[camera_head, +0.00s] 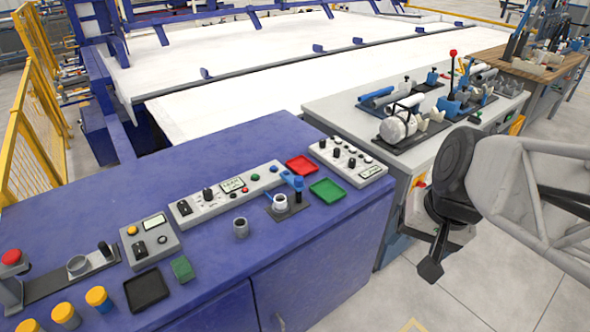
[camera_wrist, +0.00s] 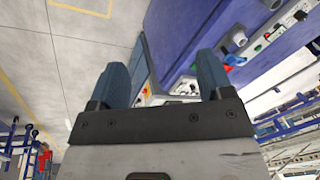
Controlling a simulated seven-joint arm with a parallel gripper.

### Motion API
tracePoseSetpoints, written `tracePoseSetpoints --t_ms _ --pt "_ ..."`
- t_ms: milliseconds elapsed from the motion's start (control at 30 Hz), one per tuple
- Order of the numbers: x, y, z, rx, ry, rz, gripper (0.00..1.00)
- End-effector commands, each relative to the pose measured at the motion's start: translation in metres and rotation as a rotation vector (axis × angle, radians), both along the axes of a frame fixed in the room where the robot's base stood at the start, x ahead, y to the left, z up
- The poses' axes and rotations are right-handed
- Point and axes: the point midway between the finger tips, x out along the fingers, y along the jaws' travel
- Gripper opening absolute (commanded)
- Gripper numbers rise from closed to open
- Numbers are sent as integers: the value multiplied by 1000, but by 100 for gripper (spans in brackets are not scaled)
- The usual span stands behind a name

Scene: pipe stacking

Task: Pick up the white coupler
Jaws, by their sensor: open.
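A short white coupler (camera_head: 280,203) stands upright on a small dark plate on the blue console, with a blue clamp-like part (camera_head: 293,181) beside it. A plain grey cylinder (camera_head: 240,228) stands just left of it. My gripper (camera_wrist: 163,68) is open and empty in the wrist view, its two dark blue fingers apart. It is away from the coupler, out over the floor beside the console. In the wrist view a pale ring-shaped part (camera_wrist: 238,39) shows beyond the right finger; I cannot tell whether it is the white coupler.
A red tray (camera_head: 301,165), a green tray (camera_head: 327,190) and a black tray (camera_head: 146,290) lie on the blue console (camera_head: 200,290). Button boxes stand behind the coupler. A grey bench (camera_head: 335,110) with pipe fixtures is at the right. Floor is open at bottom right.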

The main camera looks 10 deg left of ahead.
Motion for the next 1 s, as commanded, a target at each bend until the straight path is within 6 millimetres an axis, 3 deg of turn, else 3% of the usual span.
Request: tracePoseSetpoints --t_ms 600,1000 --pt "115 125 -53 584 329 -451 73" --pt "198 188 -105 884 553 -827 73"
